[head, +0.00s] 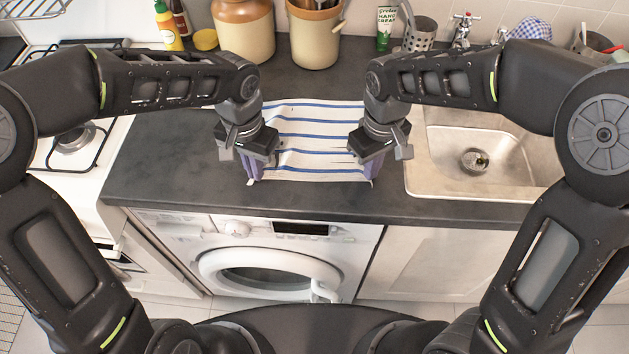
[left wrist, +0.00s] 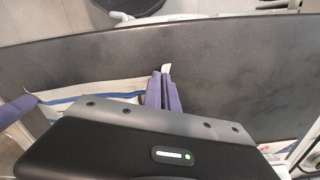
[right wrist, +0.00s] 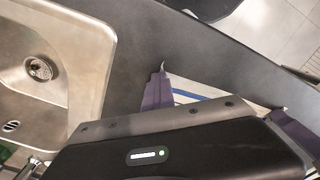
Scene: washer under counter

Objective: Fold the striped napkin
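The striped napkin (head: 312,136), white with blue stripes, lies spread on the dark counter between my two grippers. My left gripper (head: 252,178) is at its near left corner. In the left wrist view its purple fingers (left wrist: 163,88) are together, with a small white tip of cloth poking out. My right gripper (head: 370,178) is at the near right corner. In the right wrist view its fingers (right wrist: 157,88) are together, also with a white tip poking out. Part of the napkin shows between the grippers in both wrist views. The near edge's height above the counter is hard to tell.
A steel sink (head: 465,150) lies to the right and a gas hob (head: 75,140) to the left. Crocks (head: 316,35) and bottles stand along the back. Bare counter (head: 165,165) lies left of the napkin.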

